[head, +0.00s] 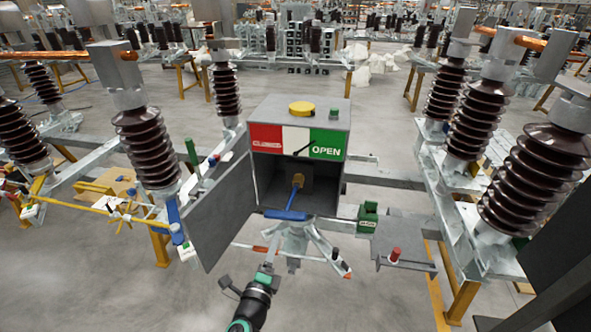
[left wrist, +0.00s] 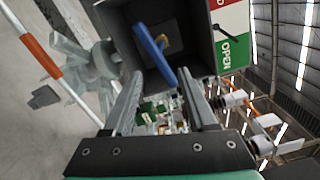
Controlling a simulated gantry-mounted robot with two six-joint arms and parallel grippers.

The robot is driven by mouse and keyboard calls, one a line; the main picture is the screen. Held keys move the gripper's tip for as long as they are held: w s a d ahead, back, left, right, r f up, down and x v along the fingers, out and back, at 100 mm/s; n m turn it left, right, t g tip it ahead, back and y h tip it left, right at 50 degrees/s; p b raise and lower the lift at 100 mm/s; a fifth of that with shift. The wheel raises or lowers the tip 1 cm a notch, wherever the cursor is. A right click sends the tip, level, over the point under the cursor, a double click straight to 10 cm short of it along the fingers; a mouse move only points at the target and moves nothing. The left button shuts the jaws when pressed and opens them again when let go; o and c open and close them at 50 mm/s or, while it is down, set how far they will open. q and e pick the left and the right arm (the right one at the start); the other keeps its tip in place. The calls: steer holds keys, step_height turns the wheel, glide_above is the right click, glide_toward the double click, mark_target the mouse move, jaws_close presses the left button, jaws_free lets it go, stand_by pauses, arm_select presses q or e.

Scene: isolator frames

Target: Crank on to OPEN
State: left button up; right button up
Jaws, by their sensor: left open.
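The grey drive box (head: 257,183) stands in the middle of the head view, its front open. Inside, a crank with a blue handle (head: 287,215) runs from a brass-coloured hub (head: 298,180) down toward the front opening. The indicator above has red, white and green OPEN (head: 327,143) fields; its black pointer lies across the white field toward the green. My left gripper (head: 277,249) is below the handle. In the left wrist view its fingers (left wrist: 160,82) are apart and empty, with the blue handle (left wrist: 150,48) just beyond them. My right gripper is not in view.
The box's door (head: 217,212) hangs open at the left, close to my left arm. A green padlock-like block (head: 367,217) and a grey shelf with a red knob (head: 395,254) are at the right. Brown insulators (head: 146,145) stand on both sides.

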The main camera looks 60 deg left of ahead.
mark_target(284, 219)
arm_select(q)
steer(key=w+a+n, duration=0.1)
steer(key=w+a, duration=0.1)
steer(key=a, duration=0.1)
steer(key=w+a+n+b, duration=0.1)
steer(key=w+a+n, duration=0.1)
steer(key=w+a, duration=0.1)
steer(key=w+a+n+b, duration=0.1)
steer(key=w+a+n, duration=0.1)
steer(key=shift+w+a+f, duration=0.25)
steer(key=shift+w+a, duration=0.1)
steer(key=shift+a, duration=0.05)
jaws_close()
stand_by(1.6)
steer(key=shift+r, duration=0.15)
